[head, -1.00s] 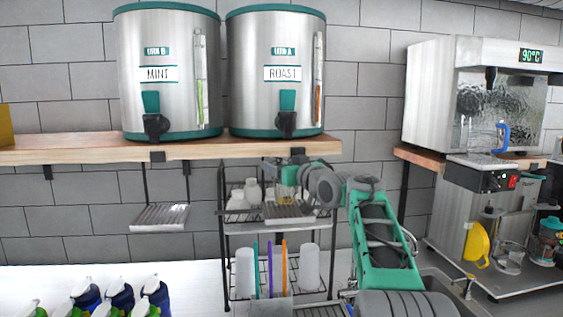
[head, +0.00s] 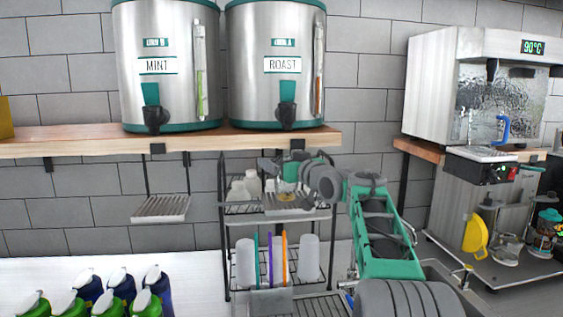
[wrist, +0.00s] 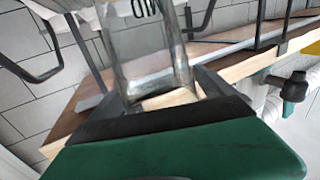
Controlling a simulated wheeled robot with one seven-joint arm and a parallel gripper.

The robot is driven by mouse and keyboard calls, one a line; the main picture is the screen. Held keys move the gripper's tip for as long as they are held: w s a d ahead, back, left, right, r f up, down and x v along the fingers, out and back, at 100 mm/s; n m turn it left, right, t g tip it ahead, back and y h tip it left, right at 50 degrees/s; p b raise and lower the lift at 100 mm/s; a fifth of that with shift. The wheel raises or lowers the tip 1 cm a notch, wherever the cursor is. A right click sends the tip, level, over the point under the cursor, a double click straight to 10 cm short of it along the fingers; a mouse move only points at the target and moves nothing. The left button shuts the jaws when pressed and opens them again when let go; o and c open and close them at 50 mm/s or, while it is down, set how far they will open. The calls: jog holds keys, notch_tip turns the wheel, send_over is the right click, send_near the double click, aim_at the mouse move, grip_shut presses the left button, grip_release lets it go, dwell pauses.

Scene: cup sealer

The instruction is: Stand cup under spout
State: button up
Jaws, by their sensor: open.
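A clear cup with dark lettering (wrist: 150,50) is between the fingers of my gripper (wrist: 155,85) in the wrist view. My gripper is open around it. In the head view my gripper (head: 288,178) is below the shelf, under the black spout (head: 286,115) of the ROAST urn (head: 276,70). The cup there is small and mostly hidden by my gripper, near the hanging drip tray (head: 298,208). Whether its base rests on the tray is hard to tell. The MINT urn (head: 166,80) has its own spout (head: 155,118) and an empty drip tray (head: 160,208).
The wooden shelf (head: 80,142) runs above my gripper. A wire rack (head: 228,235) with white cups and coloured dividers is close below and behind it. Several bottles (head: 95,285) stand at lower left. A machine showing 90°C (head: 440,90) is at right.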

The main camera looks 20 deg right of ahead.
jog(key=s+d+b, duration=0.2)
jog(key=s+b, duration=0.3)
jog(key=s, duration=0.6)
jog(key=shift+s+d, duration=0.15)
jog(key=shift+s, duration=0.25)
